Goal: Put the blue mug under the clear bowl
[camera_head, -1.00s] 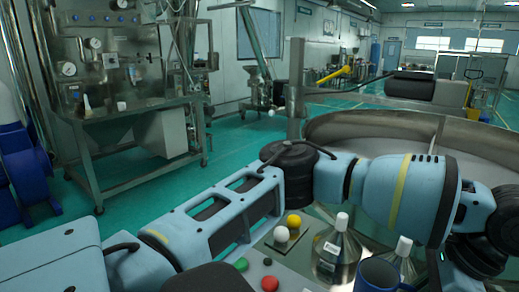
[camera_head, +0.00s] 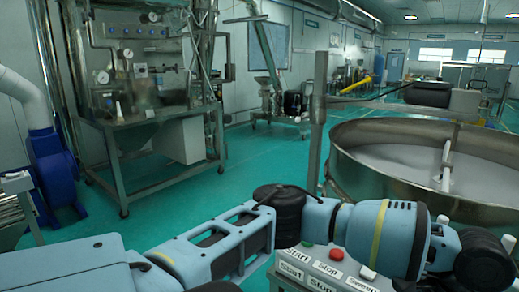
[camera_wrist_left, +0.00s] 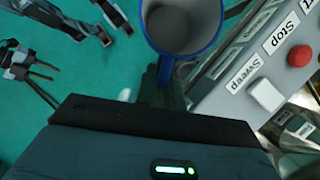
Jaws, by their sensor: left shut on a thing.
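The blue mug (camera_wrist_left: 184,50) is at the top middle of the left wrist view, its open mouth facing the camera and its inside grey. My left gripper (camera_wrist_left: 166,82) is shut on it at the side nearest the camera. The dark fingers are partly in shadow, so the exact contact is hard to see. In the head view the mug and left gripper are hidden or out of frame at the lower right. I cannot make out the clear bowl in either view.
A control box (camera_head: 318,271) with labelled buttons lies below my left forearm; its red Stop button (camera_wrist_left: 299,56) and white Sweep button (camera_wrist_left: 266,95) are close to the mug. A large round metal sieve (camera_head: 345,160) holding pale material stands at the right. Green floor is open at the centre.

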